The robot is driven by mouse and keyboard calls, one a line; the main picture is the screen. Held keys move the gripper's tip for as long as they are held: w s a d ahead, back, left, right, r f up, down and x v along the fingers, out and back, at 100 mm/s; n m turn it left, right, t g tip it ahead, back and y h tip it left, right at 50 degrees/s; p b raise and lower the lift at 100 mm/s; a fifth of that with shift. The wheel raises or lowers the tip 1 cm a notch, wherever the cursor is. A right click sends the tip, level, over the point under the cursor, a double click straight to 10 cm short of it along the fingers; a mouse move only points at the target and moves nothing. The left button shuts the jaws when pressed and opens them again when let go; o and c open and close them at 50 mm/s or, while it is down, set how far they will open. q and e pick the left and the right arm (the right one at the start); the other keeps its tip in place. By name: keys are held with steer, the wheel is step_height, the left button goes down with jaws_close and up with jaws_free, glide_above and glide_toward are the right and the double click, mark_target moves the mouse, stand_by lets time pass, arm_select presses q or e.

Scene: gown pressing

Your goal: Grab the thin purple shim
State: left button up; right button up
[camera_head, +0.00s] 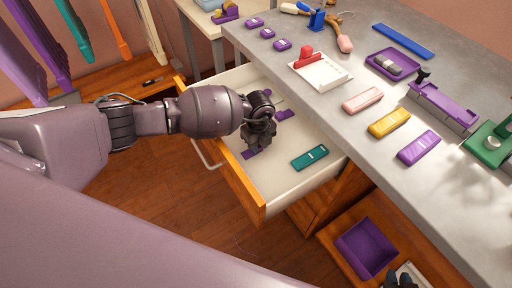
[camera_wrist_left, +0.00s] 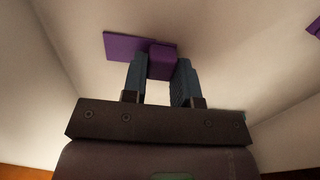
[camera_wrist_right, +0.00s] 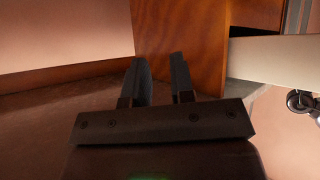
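A flat purple shim (camera_head: 250,154) with a raised block lies on the floor of the open drawer (camera_head: 268,181). It also shows in the left wrist view (camera_wrist_left: 125,46). My left gripper (camera_head: 255,146) is down in the drawer at this shim. In the left wrist view its fingers (camera_wrist_left: 160,72) flank the raised block closely on both sides; whether they press on it I cannot tell. Other purple pieces (camera_head: 285,114) (camera_head: 267,92) lie farther back in the drawer. My right gripper (camera_wrist_right: 161,75) is partly open and empty, low near a wooden panel.
A teal piece (camera_head: 310,157) lies at the drawer's right. The grey worktop (camera_head: 370,142) beside the drawer carries pink (camera_head: 363,99), yellow (camera_head: 389,122) and purple (camera_head: 419,148) blocks, a clipboard-like white item (camera_head: 322,70) and tools. A purple bin (camera_head: 366,248) stands low at the right.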

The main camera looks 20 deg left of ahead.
arm_select(q)
steer(key=shift+c, duration=1.3)
